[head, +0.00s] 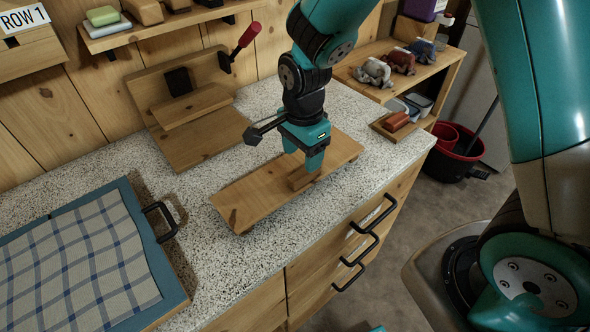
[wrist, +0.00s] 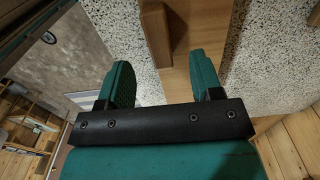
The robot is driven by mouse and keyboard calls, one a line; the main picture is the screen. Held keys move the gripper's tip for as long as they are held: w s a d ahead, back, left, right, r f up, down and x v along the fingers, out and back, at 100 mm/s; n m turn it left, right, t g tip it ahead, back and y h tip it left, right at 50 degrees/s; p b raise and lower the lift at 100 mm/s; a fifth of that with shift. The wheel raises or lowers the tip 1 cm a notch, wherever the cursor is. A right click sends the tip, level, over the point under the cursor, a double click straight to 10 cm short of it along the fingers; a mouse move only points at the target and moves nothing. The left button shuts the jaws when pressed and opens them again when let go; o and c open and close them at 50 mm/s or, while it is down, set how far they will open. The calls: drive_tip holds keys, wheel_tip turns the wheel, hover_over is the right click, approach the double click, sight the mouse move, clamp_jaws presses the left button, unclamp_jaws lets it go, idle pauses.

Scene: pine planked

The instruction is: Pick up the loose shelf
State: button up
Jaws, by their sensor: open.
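The loose shelf looks to be the long pine board (head: 255,197) lying on the speckled counter. A small wooden block (head: 303,178) sits across its top. In the wrist view, the board (wrist: 190,90) runs behind my fingers, and the block (wrist: 155,35) shows at the top between their lines. My gripper (head: 312,165) points down over the board's right half, close to the block. Its teal fingers are apart in the wrist view (wrist: 163,80), with nothing held between them. Whether a fingertip touches the board or block is unclear.
A wooden fixture (head: 165,85) with a red-handled clamp (head: 247,38) stands behind the board. A blue-framed tray (head: 178,295) with checked cloth lies at left. Black drawer handles (head: 375,215) stick out in front. A shelf unit (head: 450,75) stands at right.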

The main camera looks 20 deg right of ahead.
drive_tip(key=shift+d+f+p, duration=0.15)
drive_tip(key=shift+f+p, duration=0.3)
drive_tip(key=shift+f, duration=1.05)
drive_tip(key=shift+d+f+p, duration=0.15)
drive_tip(key=shift+f+p, duration=0.25)
drive_tip(key=shift+f, duration=1.05)
clamp_jaws()
